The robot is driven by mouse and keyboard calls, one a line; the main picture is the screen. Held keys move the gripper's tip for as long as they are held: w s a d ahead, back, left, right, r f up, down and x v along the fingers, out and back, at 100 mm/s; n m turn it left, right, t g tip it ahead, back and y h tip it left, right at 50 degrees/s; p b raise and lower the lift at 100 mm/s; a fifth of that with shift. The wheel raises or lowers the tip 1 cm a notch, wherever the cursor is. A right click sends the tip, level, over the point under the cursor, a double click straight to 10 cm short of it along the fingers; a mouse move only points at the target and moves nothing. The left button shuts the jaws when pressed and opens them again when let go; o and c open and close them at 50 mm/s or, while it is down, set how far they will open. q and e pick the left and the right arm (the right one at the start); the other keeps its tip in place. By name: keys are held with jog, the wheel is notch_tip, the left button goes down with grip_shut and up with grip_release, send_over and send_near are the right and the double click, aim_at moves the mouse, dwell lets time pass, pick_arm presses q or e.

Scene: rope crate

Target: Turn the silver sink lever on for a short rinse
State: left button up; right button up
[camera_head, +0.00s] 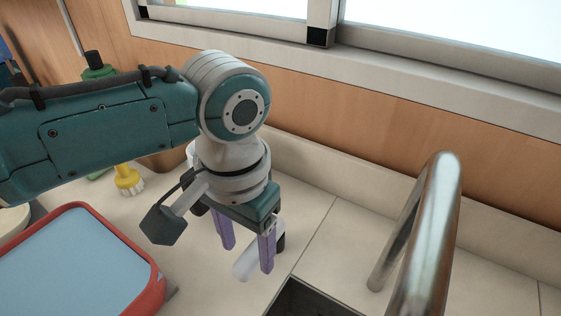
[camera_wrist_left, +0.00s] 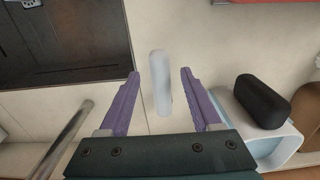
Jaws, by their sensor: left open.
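The silver sink lever (camera_head: 243,265) is a pale, rounded bar by the sink, partly covered by a finger of my left gripper (camera_head: 248,257) in the head view. In the left wrist view the lever (camera_wrist_left: 160,85) lies lengthwise between the two purple fingers, with a gap on each side. The left gripper is open and points down; I see no clear contact. The silver faucet (camera_head: 432,235) arches up at the right, and its tube (camera_wrist_left: 66,140) shows at lower left in the wrist view. My right gripper is not in view.
The dark sink basin (camera_head: 300,300) is at the bottom edge. A red-rimmed blue tray (camera_head: 152,268) lies at left, near a yellow brush (camera_head: 128,180) and a green bottle (camera_head: 97,68). A black object (camera_wrist_left: 262,100) sits on a pale container (camera_wrist_left: 275,148) to the side of the gripper.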

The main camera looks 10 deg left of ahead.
pick_arm(q)
jog(key=shift+w+f, duration=0.1)
jog(key=shift+f, duration=0.85)
jog(key=shift+c, duration=0.3)
grip_shut()
dwell(0.4)
